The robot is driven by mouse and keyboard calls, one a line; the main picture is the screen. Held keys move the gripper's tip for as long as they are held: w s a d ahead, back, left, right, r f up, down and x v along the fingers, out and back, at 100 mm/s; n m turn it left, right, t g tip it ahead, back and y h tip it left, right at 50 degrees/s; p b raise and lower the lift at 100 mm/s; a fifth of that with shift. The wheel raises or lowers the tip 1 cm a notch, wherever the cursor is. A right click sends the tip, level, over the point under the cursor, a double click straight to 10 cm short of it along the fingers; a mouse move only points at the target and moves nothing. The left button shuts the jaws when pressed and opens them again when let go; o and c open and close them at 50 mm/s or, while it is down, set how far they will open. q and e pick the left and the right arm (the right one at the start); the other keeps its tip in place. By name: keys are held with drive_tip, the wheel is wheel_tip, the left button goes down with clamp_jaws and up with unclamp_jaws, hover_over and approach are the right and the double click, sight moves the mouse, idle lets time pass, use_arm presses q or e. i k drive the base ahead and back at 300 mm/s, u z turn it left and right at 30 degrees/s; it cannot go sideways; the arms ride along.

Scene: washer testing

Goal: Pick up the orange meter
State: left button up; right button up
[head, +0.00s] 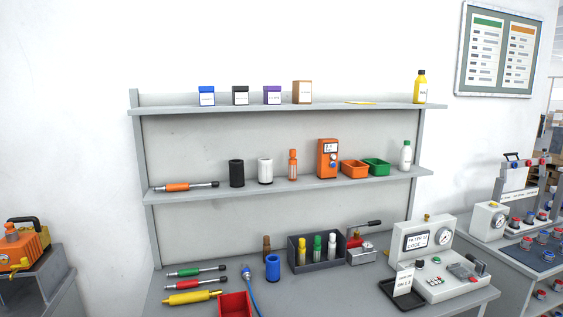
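The orange meter (328,160) is an upright orange box with a small white display at its top and a dark dial below. It stands on the middle shelf (300,184) of the grey rack, right of a small orange bottle (293,165) and left of an orange bin (354,169). Its front faces me and nothing covers it. Neither of my grippers shows in the head view.
The upper shelf (340,106) holds small boxes and a yellow bottle (420,88). Black (237,173) and white (265,171) cylinders stand left on the middle shelf. The bench below holds tools, a dark bottle tray (318,267) and a gauge tester (440,262).

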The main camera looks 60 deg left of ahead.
sight(325, 170)
drive_tip(key=u, duration=0.9)
drive_tip(key=k, duration=1.05)
drive_tip(key=z, duration=0.45)
drive_tip(key=i, duration=1.7)
drive_tip(key=u, duration=1.05)
